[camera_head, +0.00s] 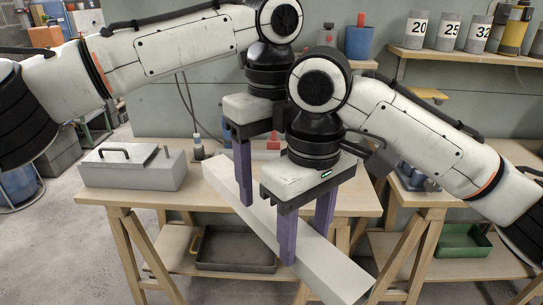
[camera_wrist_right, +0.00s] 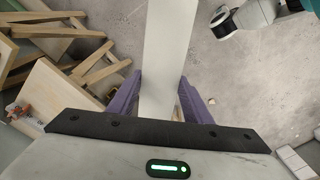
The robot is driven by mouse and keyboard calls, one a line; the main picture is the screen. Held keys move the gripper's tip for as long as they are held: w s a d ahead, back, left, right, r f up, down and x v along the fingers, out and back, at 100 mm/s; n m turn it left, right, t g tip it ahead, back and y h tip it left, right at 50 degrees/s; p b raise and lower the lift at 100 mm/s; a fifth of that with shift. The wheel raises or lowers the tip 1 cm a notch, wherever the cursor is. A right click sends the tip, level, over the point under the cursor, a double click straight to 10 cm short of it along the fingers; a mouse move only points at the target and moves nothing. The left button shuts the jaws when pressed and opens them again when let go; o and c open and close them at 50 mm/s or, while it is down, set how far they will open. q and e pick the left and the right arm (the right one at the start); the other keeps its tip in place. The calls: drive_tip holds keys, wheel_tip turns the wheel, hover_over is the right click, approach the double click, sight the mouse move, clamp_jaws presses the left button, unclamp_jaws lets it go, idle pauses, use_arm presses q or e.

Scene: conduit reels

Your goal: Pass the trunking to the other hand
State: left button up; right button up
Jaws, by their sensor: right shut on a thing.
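The trunking (camera_head: 262,217) is a long, pale, straight bar, slanting from the upper left to the lower right in front of the workbench. My right gripper (camera_head: 306,232) is shut on it, with one purple finger on each side. In the right wrist view the trunking (camera_wrist_right: 166,65) runs between the purple fingers (camera_wrist_right: 163,98). My left gripper (camera_head: 260,160) is near the far end of the trunking. Its near finger hangs in front of the bar and its far finger is mostly hidden behind my right gripper. Its fingers look spread apart, with no clear contact on the bar.
A wooden workbench (camera_head: 110,197) stands behind the trunking, with a grey box with a handle (camera_head: 132,167) on its left. A dark tray (camera_head: 236,250) lies on its lower shelf. Numbered cylinders (camera_head: 449,33) stand on a wall shelf, and a green tray (camera_head: 463,241) is lower right.

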sight(271, 210)
use_arm(q)
wheel_tip(271, 210, down, 7)
drive_tip(key=shift+f, duration=0.15)
drive_tip(key=shift+c, duration=0.5)
drive_tip(key=c, duration=1.1)
drive_tip(key=shift+d, duration=0.1)
drive_tip(key=shift+c, duration=1.1)
use_arm(e)
drive_tip(key=o, duration=1)
drive_tip(key=shift+a, duration=0.1)
drive_tip(key=shift+c, duration=0.2)
drive_tip(key=o, duration=0.5)
